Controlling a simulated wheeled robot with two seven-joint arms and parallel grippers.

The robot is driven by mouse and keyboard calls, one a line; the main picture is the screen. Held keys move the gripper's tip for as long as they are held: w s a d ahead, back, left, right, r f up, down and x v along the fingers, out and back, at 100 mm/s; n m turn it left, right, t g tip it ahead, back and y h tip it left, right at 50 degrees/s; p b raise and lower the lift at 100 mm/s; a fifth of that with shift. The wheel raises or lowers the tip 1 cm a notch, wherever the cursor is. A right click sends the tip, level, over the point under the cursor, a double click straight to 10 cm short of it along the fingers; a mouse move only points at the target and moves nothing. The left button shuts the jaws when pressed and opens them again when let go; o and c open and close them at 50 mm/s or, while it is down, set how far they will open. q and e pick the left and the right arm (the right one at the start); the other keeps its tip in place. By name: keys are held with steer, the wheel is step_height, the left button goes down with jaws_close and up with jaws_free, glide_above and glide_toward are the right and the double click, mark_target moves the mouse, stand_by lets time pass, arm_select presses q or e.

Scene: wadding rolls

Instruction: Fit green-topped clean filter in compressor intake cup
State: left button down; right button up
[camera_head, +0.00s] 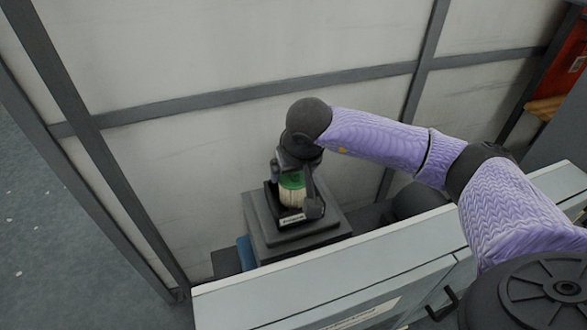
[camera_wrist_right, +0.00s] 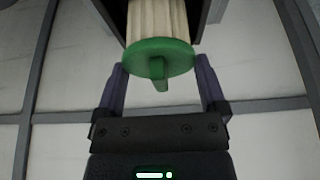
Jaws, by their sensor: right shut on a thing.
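The filter has a green top and a pale pleated body (camera_head: 291,194). In the head view it stands about upright, its lower end in or behind the dark square cup (camera_head: 290,220) on the dark stepped block. My right gripper (camera_head: 296,185) comes down from above and is shut on the filter near its green top. In the right wrist view the green cap (camera_wrist_right: 160,58) with its small tab lies between the fingers, and the pleats run into a dark opening (camera_wrist_right: 208,14). Whether the filter is fully seated is hidden. My left gripper is not in view.
The dark stepped block (camera_head: 335,228) stands between the framed pale wall (camera_head: 200,150) and a grey cabinet edge (camera_head: 330,285) in front. A blue item (camera_head: 246,252) sits at its left. A dark rounded shape (camera_head: 420,203) is at its right. Room here is narrow.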

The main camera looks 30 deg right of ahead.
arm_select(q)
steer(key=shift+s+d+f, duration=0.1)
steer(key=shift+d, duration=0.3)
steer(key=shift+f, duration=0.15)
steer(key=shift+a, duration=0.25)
arm_select(e)
steer(key=shift+f+b, duration=0.4)
steer(key=shift+b, duration=0.2)
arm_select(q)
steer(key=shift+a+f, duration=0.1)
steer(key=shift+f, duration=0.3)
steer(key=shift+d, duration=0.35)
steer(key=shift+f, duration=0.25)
arm_select(e)
steer(key=shift+f, duration=0.25)
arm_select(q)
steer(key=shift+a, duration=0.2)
